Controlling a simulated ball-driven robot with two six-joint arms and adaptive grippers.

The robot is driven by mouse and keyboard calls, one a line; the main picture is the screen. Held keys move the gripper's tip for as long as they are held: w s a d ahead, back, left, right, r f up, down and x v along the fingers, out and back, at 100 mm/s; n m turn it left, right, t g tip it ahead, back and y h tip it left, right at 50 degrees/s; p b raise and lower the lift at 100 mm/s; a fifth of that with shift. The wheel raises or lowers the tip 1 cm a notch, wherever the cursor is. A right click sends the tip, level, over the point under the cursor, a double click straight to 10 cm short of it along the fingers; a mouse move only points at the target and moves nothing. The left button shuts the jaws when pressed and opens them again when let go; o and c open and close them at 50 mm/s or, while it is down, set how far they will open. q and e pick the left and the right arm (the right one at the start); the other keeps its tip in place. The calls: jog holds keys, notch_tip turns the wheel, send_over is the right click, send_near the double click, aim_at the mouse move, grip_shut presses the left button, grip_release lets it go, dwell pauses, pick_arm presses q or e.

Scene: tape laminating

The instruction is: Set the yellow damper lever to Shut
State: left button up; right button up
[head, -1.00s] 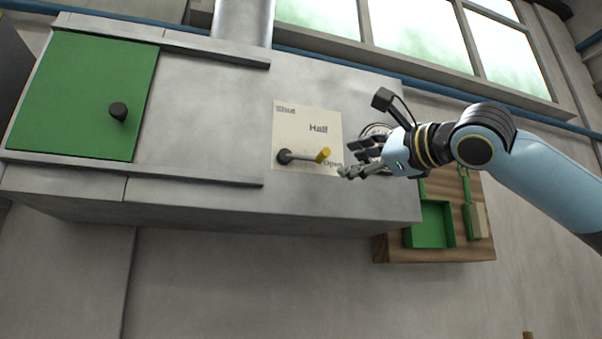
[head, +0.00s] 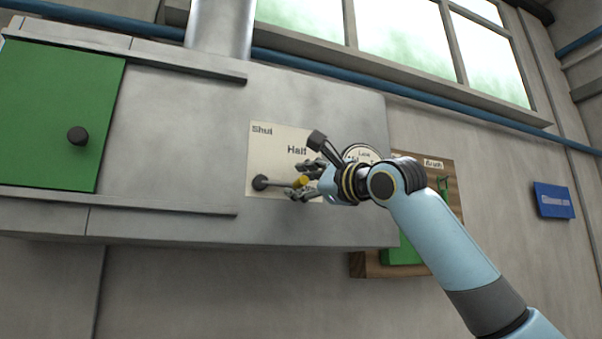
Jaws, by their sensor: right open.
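The damper lever has a dark pivot (head: 260,183) and a thin rod pointing right to a yellow knob (head: 301,181). It is mounted on a cream label plate (head: 262,150) marked "Shut" at the upper left and "Half" at the upper middle. The lever points toward the lower right of the plate, where the "Open" word is now covered by my gripper. My right gripper (head: 305,183) is open, with its fingers above and below the yellow knob; I cannot tell whether they touch it. My left gripper is not in view.
The plate sits on a grey metal housing (head: 180,130) with a green sliding door (head: 60,110) at left. A round gauge (head: 361,153) is partly hidden behind my right arm. A wooden board (head: 450,170) and a blue sign (head: 553,200) are on the right.

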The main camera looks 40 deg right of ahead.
jog(key=shift+w, duration=0.15)
grip_shut()
dwell(0.4)
